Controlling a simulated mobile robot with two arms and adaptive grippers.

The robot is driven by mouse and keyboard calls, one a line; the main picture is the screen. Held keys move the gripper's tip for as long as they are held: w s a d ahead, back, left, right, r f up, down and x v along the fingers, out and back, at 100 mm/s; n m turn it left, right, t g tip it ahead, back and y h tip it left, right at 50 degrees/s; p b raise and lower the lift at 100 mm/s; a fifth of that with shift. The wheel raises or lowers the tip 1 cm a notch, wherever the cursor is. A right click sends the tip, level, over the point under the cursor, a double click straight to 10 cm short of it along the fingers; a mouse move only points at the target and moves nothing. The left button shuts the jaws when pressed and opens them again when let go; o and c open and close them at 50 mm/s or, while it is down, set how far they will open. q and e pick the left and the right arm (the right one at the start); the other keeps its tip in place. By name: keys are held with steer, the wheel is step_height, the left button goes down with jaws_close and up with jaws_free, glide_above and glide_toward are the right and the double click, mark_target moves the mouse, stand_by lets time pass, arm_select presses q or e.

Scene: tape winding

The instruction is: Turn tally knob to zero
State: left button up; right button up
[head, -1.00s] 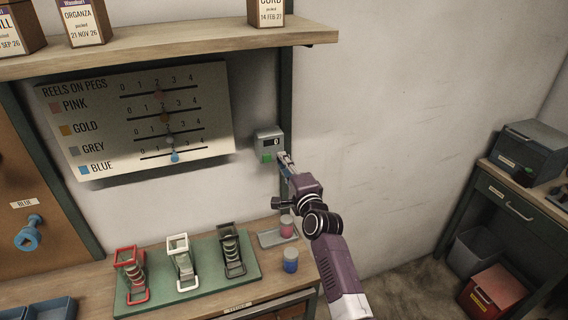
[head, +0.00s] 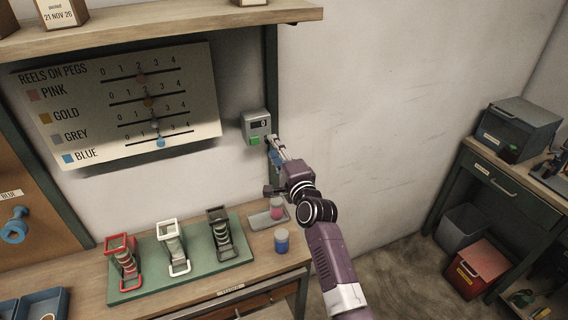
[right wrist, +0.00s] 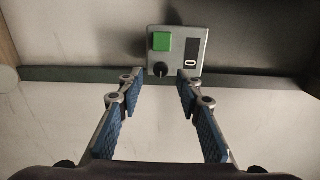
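The tally box (head: 257,124) is a small grey unit on the green post at the wall. In the head view the right gripper (head: 273,146) is just below the box. My left gripper is out of view.
A pegs board (head: 190,90) hangs left of the box, under a wooden shelf (head: 160,28). Below, a green mat (head: 150,285) holds several reel stands. A blue jar (head: 282,241) and a tray (head: 262,220) with a pink jar stand right of it. The wall to the right is clear.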

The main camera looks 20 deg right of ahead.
steer(key=s, duration=0.9)
steer(key=shift+s+d, duration=0.15)
steer(key=shift+s, duration=0.15)
